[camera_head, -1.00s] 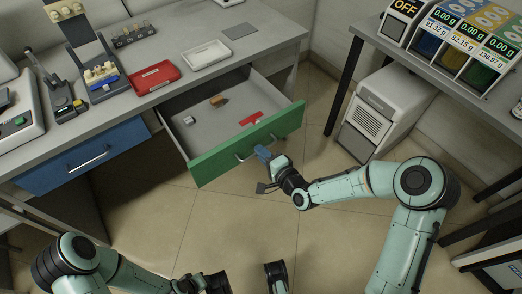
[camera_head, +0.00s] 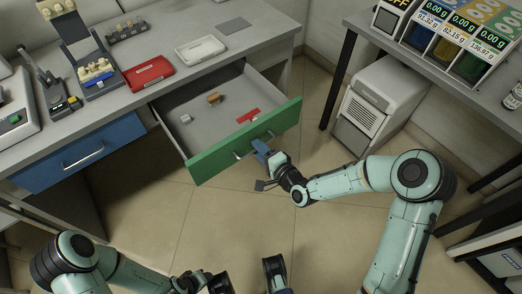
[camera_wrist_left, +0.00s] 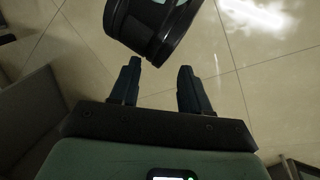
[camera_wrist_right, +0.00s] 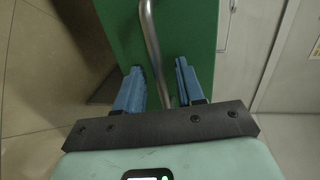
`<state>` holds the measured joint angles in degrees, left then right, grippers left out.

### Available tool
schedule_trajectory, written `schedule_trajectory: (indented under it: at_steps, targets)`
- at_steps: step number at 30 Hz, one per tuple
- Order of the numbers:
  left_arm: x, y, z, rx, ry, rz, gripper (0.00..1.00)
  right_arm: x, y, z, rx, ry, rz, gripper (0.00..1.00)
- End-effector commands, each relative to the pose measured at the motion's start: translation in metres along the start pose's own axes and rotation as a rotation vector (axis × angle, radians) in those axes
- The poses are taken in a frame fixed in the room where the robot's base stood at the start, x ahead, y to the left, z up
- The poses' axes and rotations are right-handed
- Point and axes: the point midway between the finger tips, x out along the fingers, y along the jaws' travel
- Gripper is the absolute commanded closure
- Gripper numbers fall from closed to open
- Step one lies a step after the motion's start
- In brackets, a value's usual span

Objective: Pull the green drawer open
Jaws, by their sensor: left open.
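The green drawer (camera_head: 210,160) stands well open from the grey desk, its inside showing in the head view. Its metal bar handle (camera_wrist_right: 151,35) runs between the fingers of my right gripper (camera_wrist_right: 155,80) in the right wrist view. Those blue fingers stand apart, one on each side of the bar, with a visible gap. In the head view the right gripper (camera_head: 262,150) is at the handle on the drawer's front. My left gripper (camera_wrist_left: 157,68) is open and empty in the left wrist view, above the floor and away from the drawer.
The drawer holds a red item (camera_head: 248,115), a brown block (camera_head: 214,97) and a small whitish item (camera_head: 186,118). A closed blue drawer (camera_head: 80,155) is at left. A white cabinet unit (camera_head: 375,105) stands at right. The tiled floor before the drawer is clear.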

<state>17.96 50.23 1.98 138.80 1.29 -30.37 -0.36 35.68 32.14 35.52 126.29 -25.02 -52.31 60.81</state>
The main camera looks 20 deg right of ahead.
Motion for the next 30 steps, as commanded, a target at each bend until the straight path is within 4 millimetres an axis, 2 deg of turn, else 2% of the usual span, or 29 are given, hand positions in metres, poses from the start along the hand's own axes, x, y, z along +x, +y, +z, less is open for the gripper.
schedule_trajectory:
  at_steps: [4,8,19,24,30]
  targets:
    - [-0.002,0.001,0.002,0.000,-0.005,0.000,0.53,-0.007,0.000,0.000,0.000,0.000,0.002,0.62]
    - [-0.008,0.003,0.009,0.002,-0.026,0.002,0.53,-0.027,-0.001,-0.001,0.000,0.002,0.003,0.62]
    - [-0.031,0.011,0.039,0.010,-0.114,0.006,0.53,-0.112,-0.001,-0.001,0.000,0.003,0.003,0.62]
    - [-0.051,0.015,0.058,0.014,-0.173,0.007,0.53,-0.128,-0.003,-0.001,0.001,0.001,0.001,0.62]
    - [-0.056,0.016,0.065,0.014,-0.195,0.006,0.53,-0.134,-0.001,0.000,0.001,0.000,0.001,0.62]
